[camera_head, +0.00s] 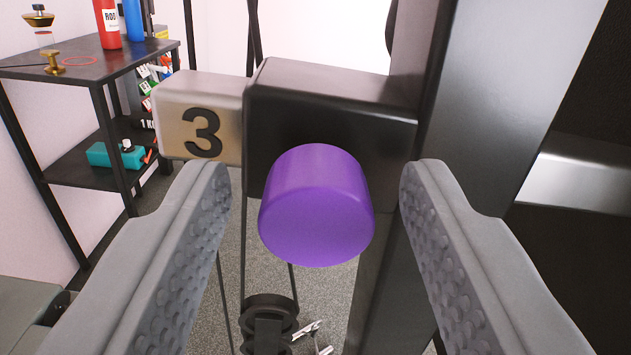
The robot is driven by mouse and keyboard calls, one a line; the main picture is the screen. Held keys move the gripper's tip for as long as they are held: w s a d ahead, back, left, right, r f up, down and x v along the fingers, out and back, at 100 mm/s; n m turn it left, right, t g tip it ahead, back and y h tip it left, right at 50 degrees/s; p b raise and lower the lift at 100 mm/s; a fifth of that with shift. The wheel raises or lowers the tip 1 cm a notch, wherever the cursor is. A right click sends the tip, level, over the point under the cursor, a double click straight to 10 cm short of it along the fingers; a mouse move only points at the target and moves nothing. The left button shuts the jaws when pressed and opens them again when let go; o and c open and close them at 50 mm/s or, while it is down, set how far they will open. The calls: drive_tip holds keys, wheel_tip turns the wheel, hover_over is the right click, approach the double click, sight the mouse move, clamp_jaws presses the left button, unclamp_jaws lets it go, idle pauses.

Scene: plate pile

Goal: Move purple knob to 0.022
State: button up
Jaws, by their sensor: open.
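The purple knob (316,208) is a smooth, slightly tapered cylinder in the middle of the view, its flat round face toward me. It sticks out from the front of a black block (345,110) on a dark upright post. My gripper (315,180) is open, with one grey padded finger to the left of the knob and the other to its right. A gap shows between each finger and the knob, so neither appears to touch it. No scale or reading for the knob's position shows.
A beige plate marked 3 (200,117) joins the block's left side. A dark post (475,100) rises close behind the right finger. A black shelf (90,60) with a red bottle (107,24) and a teal box (115,154) stands at the back left. A black wheel (268,312) is below.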

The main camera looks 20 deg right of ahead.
clamp_jaws()
drive_tip(key=shift+v, duration=1.25)
drive_tip(key=shift+f, duration=0.1)
unclamp_jaws()
drive_tip(key=shift+s, duration=0.1)
drive_tip(key=v, duration=1.7)
drive_tip(key=shift+s, duration=0.2)
drive_tip(key=shift+a, duration=0.1)
